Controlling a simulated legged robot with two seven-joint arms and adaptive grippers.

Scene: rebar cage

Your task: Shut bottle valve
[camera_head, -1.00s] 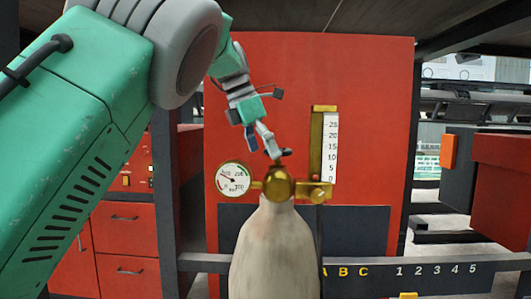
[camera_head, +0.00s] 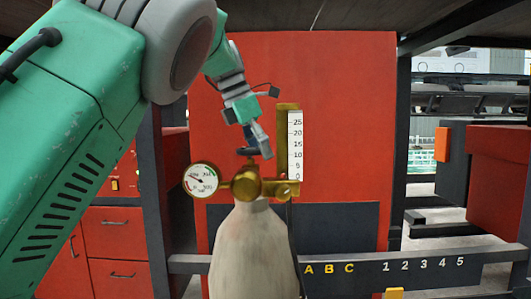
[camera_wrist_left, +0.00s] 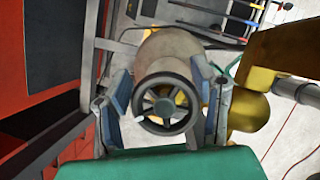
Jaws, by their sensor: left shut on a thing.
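The pale bottle (camera_head: 255,250) stands upright with a brass valve body (camera_head: 247,183) on its top. A round gauge (camera_head: 201,180) sits left of the valve, and a brass flowmeter with a white scale (camera_head: 295,145) stands to its right. The dark spoked valve handwheel (camera_wrist_left: 165,104) shows face-on in the left wrist view. My left gripper (camera_head: 256,150) comes down from above onto the valve top. Its fingers (camera_wrist_left: 166,108) lie on both sides of the handwheel and are shut on it. In the head view the fingers largely hide the wheel. My right gripper is not in view.
A red panel (camera_head: 340,110) stands behind the bottle. A grey rail (camera_head: 420,261) marked with letters and numbers crosses behind it. Red drawers (camera_head: 120,232) are at left. A red box (camera_head: 500,175) is at right. A dark beam hangs overhead.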

